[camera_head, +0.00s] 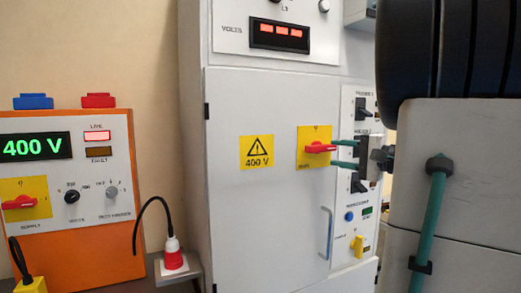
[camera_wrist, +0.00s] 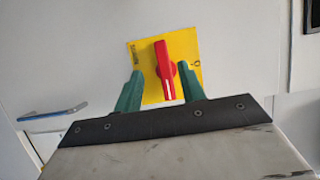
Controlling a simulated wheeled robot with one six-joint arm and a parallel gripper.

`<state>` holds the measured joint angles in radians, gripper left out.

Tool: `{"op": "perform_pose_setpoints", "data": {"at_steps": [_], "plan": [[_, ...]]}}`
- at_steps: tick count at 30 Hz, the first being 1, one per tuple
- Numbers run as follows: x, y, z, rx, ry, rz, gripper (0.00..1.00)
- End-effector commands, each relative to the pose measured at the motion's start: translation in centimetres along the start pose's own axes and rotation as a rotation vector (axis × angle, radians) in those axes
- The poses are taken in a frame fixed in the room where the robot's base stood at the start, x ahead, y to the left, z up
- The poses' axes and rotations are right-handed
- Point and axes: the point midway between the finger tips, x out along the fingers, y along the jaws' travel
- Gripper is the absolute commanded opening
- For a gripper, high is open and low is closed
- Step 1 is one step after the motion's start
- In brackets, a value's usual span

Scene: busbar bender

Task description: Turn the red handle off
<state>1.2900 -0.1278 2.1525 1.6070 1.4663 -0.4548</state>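A red handle (camera_head: 320,147) sits on a yellow plate (camera_head: 308,160) on the door of the grey cabinet. It lies roughly level in the head view. In the wrist view the red handle (camera_wrist: 165,70) stands nearly upright on the yellow plate (camera_wrist: 183,50), with a pale line at its near end. My gripper (camera_head: 333,153) reaches in from the right with green fingers. In the wrist view the fingers of my gripper (camera_wrist: 161,82) are spread on either side of the handle, with gaps visible. I cannot tell how deep they reach. Another red handle (camera_head: 19,202) is on the orange unit at the left.
The orange unit (camera_head: 125,240) shows a lit 400 V display (camera_head: 36,147). The cabinet has a lit red volts display (camera_head: 280,36), a warning label (camera_head: 257,152) and a door pull (camera_head: 327,232). A red plug (camera_head: 172,255) stands on a small shelf.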

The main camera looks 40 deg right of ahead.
Motion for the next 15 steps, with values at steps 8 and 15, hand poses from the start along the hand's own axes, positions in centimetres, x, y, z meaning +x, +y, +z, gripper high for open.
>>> {"op": "perform_pose_setpoints", "data": {"at_steps": [8,15], "plan": [[2.9,-0.3,-0.6,0.0,0.012,-0.015,0.4],[6.4,-0.3,-0.6,0.0,0.011,-0.014,0.4]]}}
